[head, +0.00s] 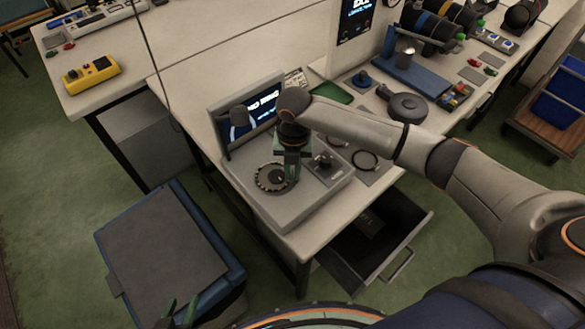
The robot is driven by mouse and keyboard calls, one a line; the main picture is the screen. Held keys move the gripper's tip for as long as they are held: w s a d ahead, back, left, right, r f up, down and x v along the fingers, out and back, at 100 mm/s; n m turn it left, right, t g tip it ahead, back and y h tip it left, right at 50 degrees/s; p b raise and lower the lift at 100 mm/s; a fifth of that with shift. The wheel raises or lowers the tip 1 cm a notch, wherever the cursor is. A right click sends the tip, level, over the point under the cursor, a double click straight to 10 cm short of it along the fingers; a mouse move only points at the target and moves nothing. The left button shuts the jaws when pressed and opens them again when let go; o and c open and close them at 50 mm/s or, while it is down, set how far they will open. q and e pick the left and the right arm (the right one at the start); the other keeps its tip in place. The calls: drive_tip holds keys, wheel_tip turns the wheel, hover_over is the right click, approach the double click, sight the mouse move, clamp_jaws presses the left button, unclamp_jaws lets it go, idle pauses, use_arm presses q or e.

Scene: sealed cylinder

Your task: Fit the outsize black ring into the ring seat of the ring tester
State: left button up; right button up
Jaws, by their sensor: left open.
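The ring tester (262,209) is a grey box with a lit screen at its back, near the table's front corner. Its round ring seat (262,187) shows as a dark circle with a notched edge on the top. My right gripper (290,178) points down with green fingers at the right edge of the seat. Whether it holds a ring cannot be told. A black ring (366,169) lies on a grey mat right of the tester; whether it is the outsize one is unclear. My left gripper (180,312) is open at the bottom edge, over the blue bin's side, mostly cut off.
A small knobbed panel (325,168) sits on the tester's right. A drawer (375,240) stands open below the table. A blue bin with a grey lid (160,245) stands front left. A round grey lidded item (407,107) and a blue tray (415,77) stand further back.

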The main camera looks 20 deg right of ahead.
drive_tip(key=o, duration=0.5)
drive_tip(key=shift+o, duration=0.2)
drive_tip(key=shift+r, duration=0.1)
wheel_tip(320, 180, up, 12)
drive_tip(key=shift+r+b, duration=0.2)
drive_tip(key=shift+b, duration=0.1)
drive_tip(key=shift+s+d, duration=0.1)
